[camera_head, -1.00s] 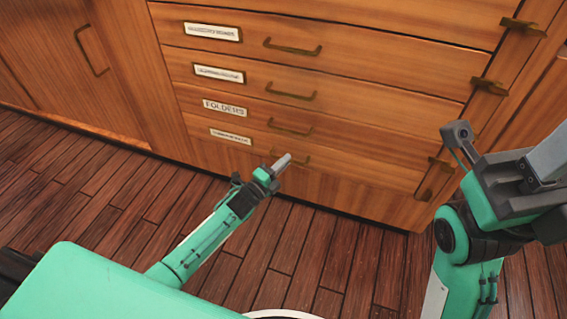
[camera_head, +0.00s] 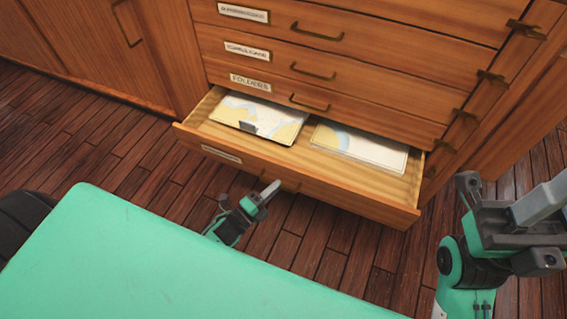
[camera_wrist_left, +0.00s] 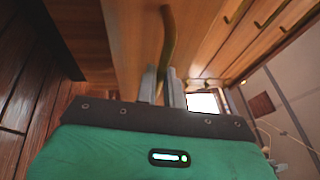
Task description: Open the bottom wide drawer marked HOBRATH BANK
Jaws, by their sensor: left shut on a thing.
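The bottom wide drawer (camera_head: 320,187) is pulled out from the wooden cabinet. Its label (camera_head: 221,154) is too small to read. My left gripper (camera_head: 270,189) is at the drawer's front. It is shut on the brass handle (camera_head: 290,186), which also shows between the grey fingers in the left wrist view (camera_wrist_left: 168,40). Two map-like sheets lie inside, one at left (camera_head: 285,122) and one at right (camera_head: 360,147). A small dark piece (camera_head: 248,127) is at the left sheet's front edge. Part of my right gripper (camera_head: 535,208) shows at the right; its fingertips are not clear.
The drawer above, labelled FOLDERS (camera_head: 340,109), and the other drawers above it are shut. Brass latches (camera_head: 490,77) line the cabinet's right side. A cabinet door (camera_head: 85,45) is at the left. My green base is close to the open drawer, with a strip of wooden floor (camera_head: 330,245) between.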

